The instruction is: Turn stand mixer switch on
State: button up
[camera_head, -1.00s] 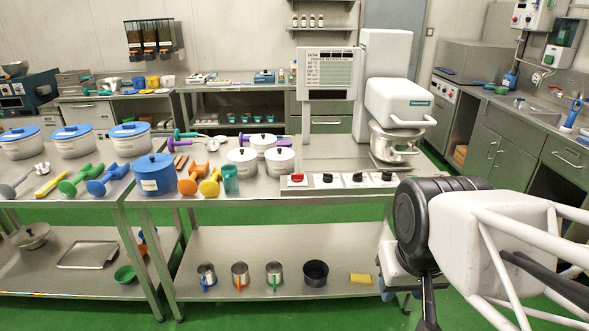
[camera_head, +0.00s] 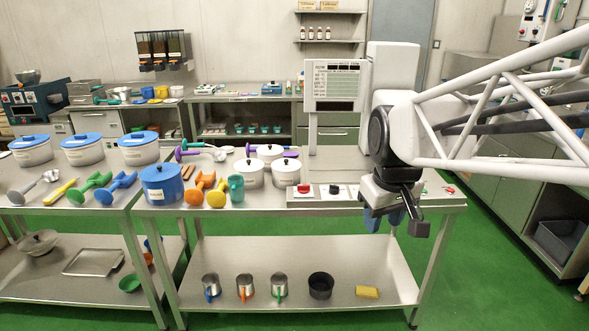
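The white stand mixer (camera_head: 393,58) stands at the right of the middle steel table; my arm hides its head and bowl. A control strip with a red knob (camera_head: 304,188) and a black knob (camera_head: 334,190) lies along the table's front edge; my gripper covers its right part. A small red part (camera_head: 450,189) shows at the table's right end; I cannot tell whether it is the mixer switch. My gripper (camera_head: 386,222) points down in front of the table's front edge, right of the red knob. I see nothing held; its finger gap is unclear.
A display board (camera_head: 335,85) stands left of the mixer. White pots (camera_head: 286,172), a blue pot (camera_head: 161,182) and coloured scoops (camera_head: 199,188) fill the table's left side. The lower shelf (camera_head: 300,258) holds metal cups. Green floor is clear at the front right.

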jog(key=w+a+r+n, duration=0.15)
jog(key=w+n, duration=0.25)
jog(key=w, duration=1.1)
jog(key=n+g, duration=0.2)
jog(key=n, duration=0.8)
send_over(304, 188)
notch_tip(304, 188, down, 19)
jog(key=shift+f, duration=0.1)
jog(key=shift+w+f+n, duration=0.25)
jog(key=shift+w+n, duration=0.05)
jog(key=shift+w, duration=0.05)
jog(key=shift+f, duration=0.1)
jog(key=shift+f, duration=3.85)
grip_shut()
